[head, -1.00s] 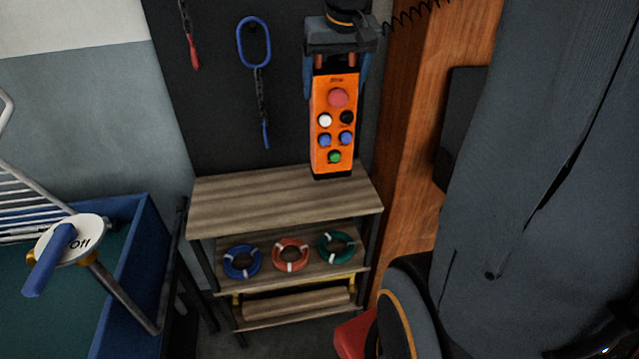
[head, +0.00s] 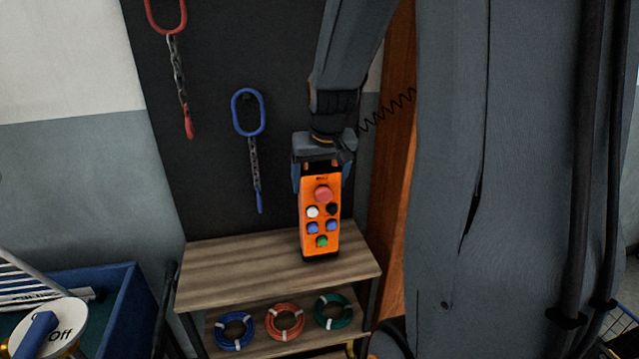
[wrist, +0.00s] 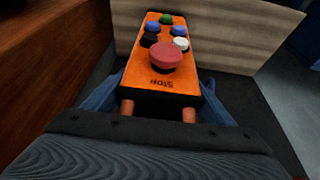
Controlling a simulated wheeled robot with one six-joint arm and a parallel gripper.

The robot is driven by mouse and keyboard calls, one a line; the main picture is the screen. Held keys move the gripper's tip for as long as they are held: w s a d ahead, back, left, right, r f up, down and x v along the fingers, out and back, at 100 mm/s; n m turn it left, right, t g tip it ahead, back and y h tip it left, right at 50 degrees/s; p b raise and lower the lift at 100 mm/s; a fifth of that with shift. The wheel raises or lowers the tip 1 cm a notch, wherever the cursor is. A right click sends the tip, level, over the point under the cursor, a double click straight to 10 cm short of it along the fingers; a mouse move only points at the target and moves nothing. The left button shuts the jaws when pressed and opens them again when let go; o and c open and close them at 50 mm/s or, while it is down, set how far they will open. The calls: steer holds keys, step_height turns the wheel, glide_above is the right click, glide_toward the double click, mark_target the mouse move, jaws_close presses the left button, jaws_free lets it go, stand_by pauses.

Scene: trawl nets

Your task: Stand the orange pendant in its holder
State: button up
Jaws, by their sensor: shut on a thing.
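The orange pendant (head: 321,217) hangs upright from my gripper (head: 321,172), with its button face toward the head camera. It has a red stop button, and white, black, blue and green buttons below. My gripper is shut on its upper end, with blue fingers on both sides. In the head view its dark lower end overlaps the wooden shelf top; I cannot tell whether it touches. In the wrist view the pendant (wrist: 165,65) points away from the gripper, stop button nearest. A coiled black cable (head: 388,108) runs off to the right. I cannot make out a holder.
The shelf top (head: 225,268) is otherwise bare. Blue, orange and green rope coils (head: 284,321) lie on the shelf below. A red chain (head: 178,75) and a blue chain (head: 254,165) hang on the dark board. A wooden post (head: 390,190) stands close right. A blue bin (head: 110,300) is at left.

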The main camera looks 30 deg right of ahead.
steer(key=shift+f, duration=0.7)
steer(key=o, duration=2.1)
steer(key=b+v, duration=0.1)
steer(key=v, duration=1)
steer(key=shift+s+a+r, duration=0.1)
steer(key=shift+s+r, duration=0.05)
steer(key=shift+r, duration=0.2)
steer(key=shift+s+a+f, duration=0.1)
steer(key=shift+s+a, duration=0.05)
steer(key=shift+a, duration=0.05)
steer(key=s+a+f+n+g, duration=0.1)
steer(key=s+a+f, duration=0.4)
steer(key=f, duration=0.3)
steer(key=s+a+f+n+g+y, duration=0.1)
steer(key=s+a+f+n, duration=0.1)
steer(key=s+a+f, duration=0.3)
steer(key=a+f, duration=0.3)
steer(key=f, duration=0.1)
steer(key=shift+s+a+g, duration=0.2)
steer(key=shift+s+g, duration=0.15)
steer(key=shift+g, duration=0.05)
